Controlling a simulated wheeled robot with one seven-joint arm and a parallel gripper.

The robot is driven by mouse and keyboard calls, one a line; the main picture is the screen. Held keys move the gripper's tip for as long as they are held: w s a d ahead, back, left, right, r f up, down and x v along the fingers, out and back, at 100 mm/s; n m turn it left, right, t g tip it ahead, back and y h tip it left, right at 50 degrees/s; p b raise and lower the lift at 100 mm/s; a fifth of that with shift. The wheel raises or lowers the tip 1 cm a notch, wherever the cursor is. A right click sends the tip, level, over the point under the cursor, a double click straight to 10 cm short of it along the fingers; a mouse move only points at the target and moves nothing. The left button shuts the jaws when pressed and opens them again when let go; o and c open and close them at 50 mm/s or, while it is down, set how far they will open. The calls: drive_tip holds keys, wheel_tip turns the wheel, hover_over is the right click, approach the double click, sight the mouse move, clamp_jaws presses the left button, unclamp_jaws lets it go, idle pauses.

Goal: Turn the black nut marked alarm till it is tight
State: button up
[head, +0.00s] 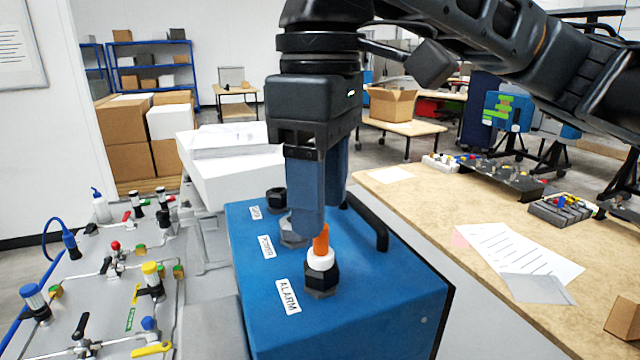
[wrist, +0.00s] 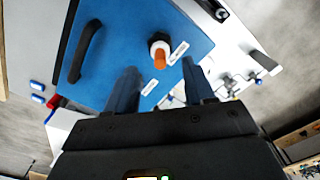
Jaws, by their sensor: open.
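The black nut marked alarm (head: 321,280) sits on top of the blue box (head: 390,290), beside the white ALARM label (head: 288,296). A white collar (head: 320,260) and an orange tip (head: 321,240) stand up out of it. In the wrist view, the tip lies near the gap between the spread fingers (wrist: 159,68); contact cannot be told.
Other fittings stand farther back on the box: a grey one (head: 292,238) near the POWER label (head: 266,247) and a black one (head: 276,200). A black handle (head: 372,222) rises right of them. A panel of valves (head: 110,290) lies left; a table (head: 440,205) stands right.

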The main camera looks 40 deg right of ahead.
sight(321, 252)
drive_tip(key=shift+f+b, duration=1.8)
drive_tip(key=shift+f, duration=2.05)
